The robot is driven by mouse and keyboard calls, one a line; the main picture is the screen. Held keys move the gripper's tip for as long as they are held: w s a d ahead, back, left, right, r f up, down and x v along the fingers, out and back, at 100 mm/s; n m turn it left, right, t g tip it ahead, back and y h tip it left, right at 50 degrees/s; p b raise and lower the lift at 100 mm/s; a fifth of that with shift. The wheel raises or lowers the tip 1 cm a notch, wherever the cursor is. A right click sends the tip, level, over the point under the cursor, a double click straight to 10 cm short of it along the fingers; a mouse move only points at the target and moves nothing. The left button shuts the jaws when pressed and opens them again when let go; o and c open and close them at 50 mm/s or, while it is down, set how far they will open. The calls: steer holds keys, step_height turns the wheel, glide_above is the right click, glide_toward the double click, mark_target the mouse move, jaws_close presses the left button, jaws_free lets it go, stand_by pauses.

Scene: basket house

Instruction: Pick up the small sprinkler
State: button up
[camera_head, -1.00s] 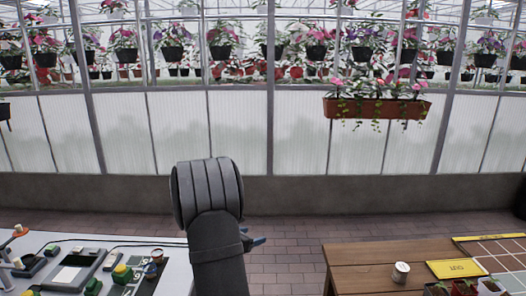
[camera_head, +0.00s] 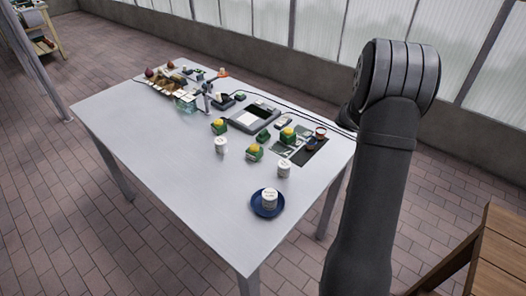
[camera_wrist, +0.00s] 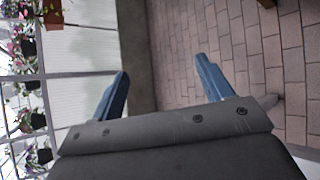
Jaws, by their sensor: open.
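My gripper (camera_wrist: 162,66) shows in the wrist view as two blue fingers spread wide apart. Nothing is between them but the low wall and brick floor beyond. In the head view my arm stands at the right, and the fingers are hidden behind it. I cannot pick out a small sprinkler for certain in any view. The white table (camera_head: 165,170) in the head view holds many small items, too small to name at its far end. An orange-topped item (camera_head: 222,73) stands near its far edge. My gripper is apart from all of these.
A white cup (camera_head: 269,198) stands on a blue saucer (camera_head: 266,208) near the table's front corner. Several yellow-and-green items and white cups stand around a grey device (camera_head: 254,117). The table's left front is bare. A wooden table (camera_head: 500,262) is at lower right.

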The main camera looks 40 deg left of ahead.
steer(key=s+a+m+g+y, duration=0.2)
steer(key=s+a+m, duration=0.1)
steer(key=a+m, duration=0.8)
step_height(320, 180, up, 3)
steer(key=m+g+y, duration=0.6)
steer(key=m, duration=1.6)
glide_above(254, 146)
step_height(254, 146, down, 16)
steer(key=shift+f, duration=0.1)
steer(key=c, duration=1.1)
steer(key=shift+c, duration=0.2)
